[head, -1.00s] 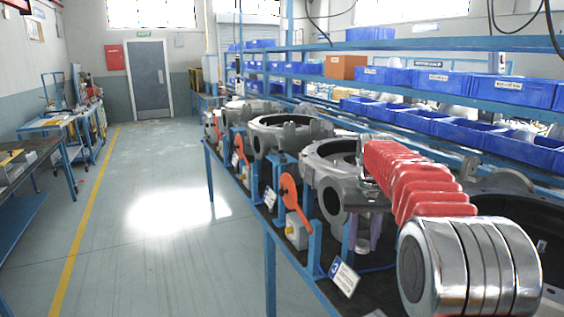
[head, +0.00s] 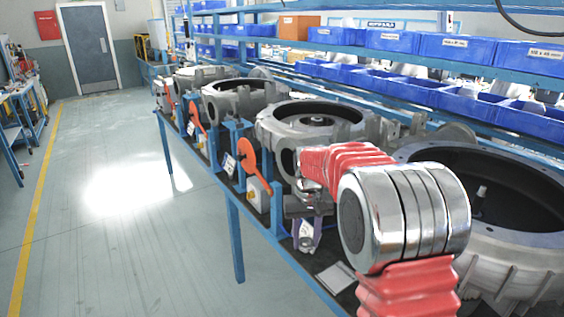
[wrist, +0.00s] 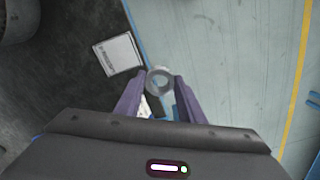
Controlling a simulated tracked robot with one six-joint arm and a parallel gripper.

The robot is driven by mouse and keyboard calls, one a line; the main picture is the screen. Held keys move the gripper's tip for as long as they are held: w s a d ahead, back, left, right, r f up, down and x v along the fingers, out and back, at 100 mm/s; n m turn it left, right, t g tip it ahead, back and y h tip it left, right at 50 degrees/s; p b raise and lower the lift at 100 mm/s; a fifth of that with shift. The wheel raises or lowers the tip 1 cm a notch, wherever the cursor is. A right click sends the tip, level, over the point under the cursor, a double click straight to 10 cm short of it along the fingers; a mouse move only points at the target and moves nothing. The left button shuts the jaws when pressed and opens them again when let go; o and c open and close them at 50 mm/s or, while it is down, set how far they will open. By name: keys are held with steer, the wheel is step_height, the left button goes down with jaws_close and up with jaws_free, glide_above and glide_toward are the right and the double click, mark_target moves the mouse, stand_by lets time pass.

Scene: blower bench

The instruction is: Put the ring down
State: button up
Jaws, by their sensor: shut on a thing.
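A grey metal ring (wrist: 160,80) shows in the wrist view between the purple fingertips of my gripper (wrist: 160,83). My gripper is shut on it, one finger on each side, and the ring's hole faces the camera. Below it in that view are the bench's blue edge and the pale floor. In the head view, my gripper (head: 306,240) points down near the bench's front edge. The ring is too small to make out there.
A white card (wrist: 119,54) lies on the dark bench top beside the gripper; it also shows in the head view (head: 336,276). Several grey blower housings (head: 310,122) line the bench. Orange levers (head: 255,168) stand along its front edge. Blue bins (head: 470,105) fill the rack behind.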

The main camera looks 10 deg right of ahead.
steer(key=s+f, duration=0.4)
steer(key=f, duration=0.6)
steer(key=s+f, duration=0.5)
steer(key=f, duration=0.5)
steer(key=shift+f, duration=0.3)
